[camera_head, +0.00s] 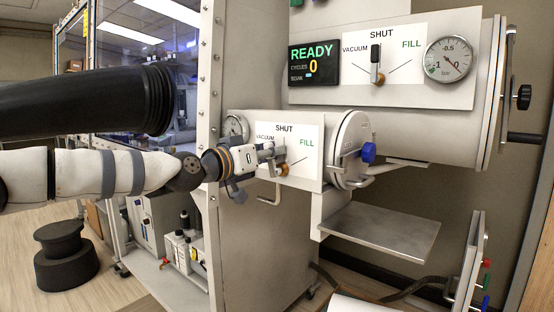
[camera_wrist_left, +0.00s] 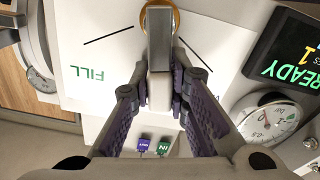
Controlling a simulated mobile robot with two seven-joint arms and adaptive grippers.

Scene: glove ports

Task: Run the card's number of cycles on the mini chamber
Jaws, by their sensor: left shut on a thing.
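The mini chamber (camera_head: 358,150) is the small port with a round door and blue knob. Its white panel (camera_head: 308,166) reads VACUUM, SHUT and FILL. My left gripper (camera_head: 272,154) is shut on the panel's valve lever (camera_wrist_left: 160,75), a grey bar with an orange hub. The lever points about toward SHUT, whose word is hidden in the wrist view. The mini chamber's display (camera_wrist_left: 290,60), at the wrist view's edge, shows READY and a yellow 1; my gripper hides it in the head view. Its gauge (camera_wrist_left: 266,122) shows beside it. My right gripper is out of view.
The larger chamber above has its own display (camera_head: 314,64) reading READY, cycles 0, a lever (camera_head: 376,64) at SHUT and a gauge (camera_head: 448,58). A metal shelf (camera_head: 382,236) juts out below the mini chamber. Purple and green tags (camera_wrist_left: 153,147) show between my fingers.

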